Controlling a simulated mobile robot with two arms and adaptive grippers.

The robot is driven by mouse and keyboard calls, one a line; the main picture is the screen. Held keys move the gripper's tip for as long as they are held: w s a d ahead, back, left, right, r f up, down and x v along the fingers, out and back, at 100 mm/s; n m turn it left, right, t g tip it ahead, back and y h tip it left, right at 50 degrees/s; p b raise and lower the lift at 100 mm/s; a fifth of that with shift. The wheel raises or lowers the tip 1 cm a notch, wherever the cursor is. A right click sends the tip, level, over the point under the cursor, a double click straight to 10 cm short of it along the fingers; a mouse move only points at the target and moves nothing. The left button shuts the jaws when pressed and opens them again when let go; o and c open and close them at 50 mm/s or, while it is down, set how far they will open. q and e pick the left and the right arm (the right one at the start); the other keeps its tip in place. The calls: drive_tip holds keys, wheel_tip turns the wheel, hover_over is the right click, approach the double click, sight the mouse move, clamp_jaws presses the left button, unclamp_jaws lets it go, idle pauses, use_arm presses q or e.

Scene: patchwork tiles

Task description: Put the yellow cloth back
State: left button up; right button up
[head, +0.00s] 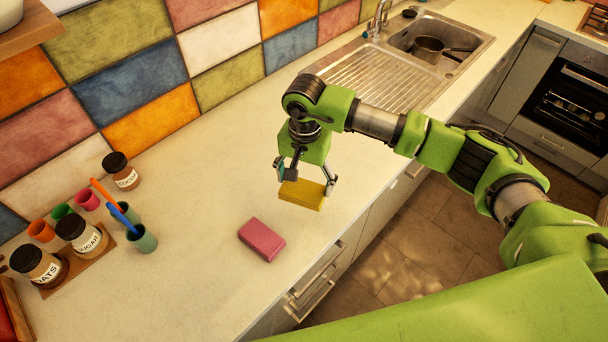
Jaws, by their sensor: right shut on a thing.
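A yellow block-shaped thing, the yellow cloth (302,195), is between the fingers of my right gripper (304,187) in the head view. The gripper points down and is shut on it, over the counter near its front edge. The cloth looks held above the counter, though the exact height is hard to tell. My left gripper does not show.
A pink block (262,239) lies on the counter (190,290), nearer than the gripper. Jars and coloured cups, including a sugar jar (83,236) and a cocoa jar (121,171), stand at left. A sink (440,45) with a pot (428,49) is at the back right.

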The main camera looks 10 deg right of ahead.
drive_tip(key=shift+f, duration=0.5)
wheel_tip(320, 180, down, 5)
drive_tip(key=shift+r+b, duration=0.2)
drive_tip(key=shift+b, duration=0.65)
drive_tip(key=shift+w+f, duration=0.1)
drive_tip(key=shift+f, duration=0.25)
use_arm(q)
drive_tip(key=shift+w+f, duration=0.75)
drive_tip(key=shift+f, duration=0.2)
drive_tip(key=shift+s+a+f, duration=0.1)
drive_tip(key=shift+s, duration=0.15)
use_arm(e)
drive_tip(key=shift+f, duration=0.1)
use_arm(q)
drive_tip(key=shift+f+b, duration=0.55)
drive_tip(key=shift+b, duration=0.15)
use_arm(e)
drive_tip(key=shift+f, duration=0.45)
drive_tip(key=o, duration=1)
drive_tip(key=shift+o, duration=0.2)
drive_tip(key=shift+r, duration=0.1)
